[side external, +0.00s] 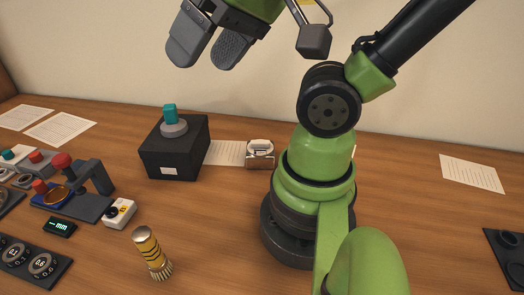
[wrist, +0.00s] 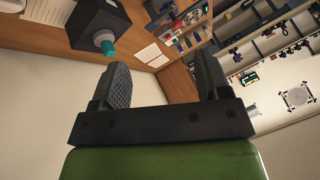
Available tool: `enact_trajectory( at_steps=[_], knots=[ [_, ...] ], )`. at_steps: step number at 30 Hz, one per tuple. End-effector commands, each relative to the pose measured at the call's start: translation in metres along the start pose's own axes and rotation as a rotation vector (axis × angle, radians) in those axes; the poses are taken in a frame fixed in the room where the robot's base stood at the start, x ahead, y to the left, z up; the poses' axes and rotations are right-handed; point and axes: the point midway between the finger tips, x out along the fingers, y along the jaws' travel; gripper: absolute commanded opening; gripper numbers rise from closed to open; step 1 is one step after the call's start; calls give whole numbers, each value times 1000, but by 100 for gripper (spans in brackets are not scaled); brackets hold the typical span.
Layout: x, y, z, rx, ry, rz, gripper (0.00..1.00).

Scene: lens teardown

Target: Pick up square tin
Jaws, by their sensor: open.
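A silvery thing at the top left corner of the wrist view (wrist: 12,5) may be the same tin, cut by the frame edge. My gripper (side external: 204,60) is high above the desk at the top of the side view, up and to the left of the tin. Its two fingers are spread and empty, as the wrist view also shows (wrist: 162,68).
A black box (side external: 174,152) with a teal-topped knob stands left of the tin, and a paper sheet (side external: 224,152) lies between them. Several small devices crowd the left. The desk right of my base is mostly clear.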

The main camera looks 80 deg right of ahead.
Motion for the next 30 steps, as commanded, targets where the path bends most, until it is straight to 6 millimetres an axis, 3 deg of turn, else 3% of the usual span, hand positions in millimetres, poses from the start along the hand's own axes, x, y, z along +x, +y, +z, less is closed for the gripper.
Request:
enact_trajectory(
  at_steps=[8, 12, 20, 23, 26, 30],
  knots=[
    [0, 0, 0, 0, 0, 0, 70],
    [0, 0, 0, 0, 0, 0, 100],
    [2, 2, -2, 33, -3, 14, 100],
    [13, 13, -11, 175, -14, 71, 100],
    [31, 36, -25, 442, -20, 173, 100],
    [60, 85, -39, 917, 2, 343, 100]
  ],
)
